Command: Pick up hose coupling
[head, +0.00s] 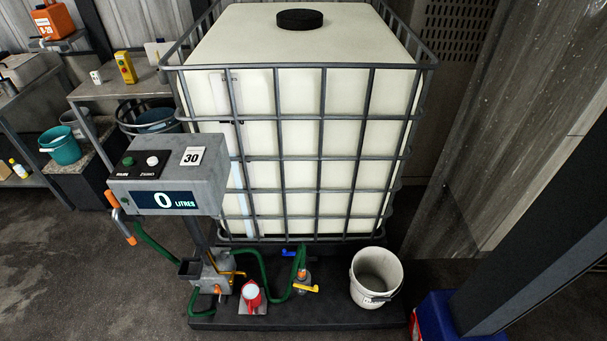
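A green hose (273,283) runs low along the front of the dark platform, from the pump unit toward the base of the caged tank. Neither of my grippers is in view.
A large white caged tank (295,140) stands behind the fittings. A litre-display box (170,180) with an orange-handled nozzle (121,218) is at left. A red-and-white item (251,294) and a white bucket (376,274) flank the fitting. A dark post stands at right.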

